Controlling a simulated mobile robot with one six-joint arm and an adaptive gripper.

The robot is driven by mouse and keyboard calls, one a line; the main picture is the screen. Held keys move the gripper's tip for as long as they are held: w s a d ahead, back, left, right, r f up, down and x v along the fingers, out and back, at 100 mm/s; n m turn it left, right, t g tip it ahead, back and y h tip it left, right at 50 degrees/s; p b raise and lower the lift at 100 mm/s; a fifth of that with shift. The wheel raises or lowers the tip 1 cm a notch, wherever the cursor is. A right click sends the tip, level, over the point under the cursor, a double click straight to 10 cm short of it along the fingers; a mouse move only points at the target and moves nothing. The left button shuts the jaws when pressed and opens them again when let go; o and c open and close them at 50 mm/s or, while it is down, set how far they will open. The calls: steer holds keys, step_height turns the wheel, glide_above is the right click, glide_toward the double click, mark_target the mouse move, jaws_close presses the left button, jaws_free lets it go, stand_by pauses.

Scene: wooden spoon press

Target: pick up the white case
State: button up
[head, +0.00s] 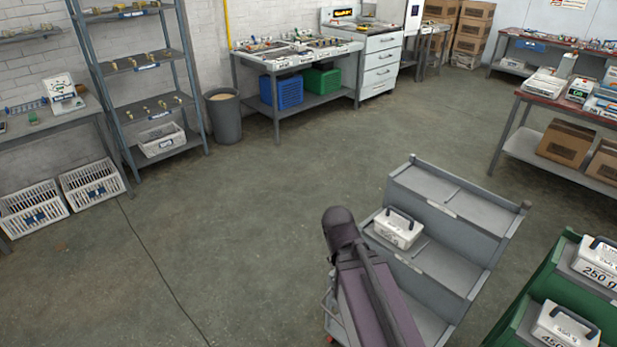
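A white case (398,229) with a dark handle and small dark print on its front sits on the middle step of a grey stepped cart (455,212). Two more white cases stand on a green stepped rack at the lower right: one marked 250 g (598,262) on an upper step, and another (565,326) on a lower step. My arm rises in front of the grey cart, its dark upper joint just left of the case on that cart. I cannot make out my gripper or its fingers.
The green rack (548,275) stands right of the grey cart. Concrete floor (240,225) is open to the left, with a dark cable across it. Benches, shelves and a grey bin (224,118) line the back; a red-topped table (530,105) stands at right.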

steer(key=s+d+r+m+g+p, duration=0.1)
steer(key=s+d+r+m+g+y+p, duration=0.1)
steer(key=s, duration=0.1)
steer(key=shift+s+d+r+y, duration=0.2)
steer(key=shift+d+r+y, duration=0.1)
steer(key=shift+r, duration=0.05)
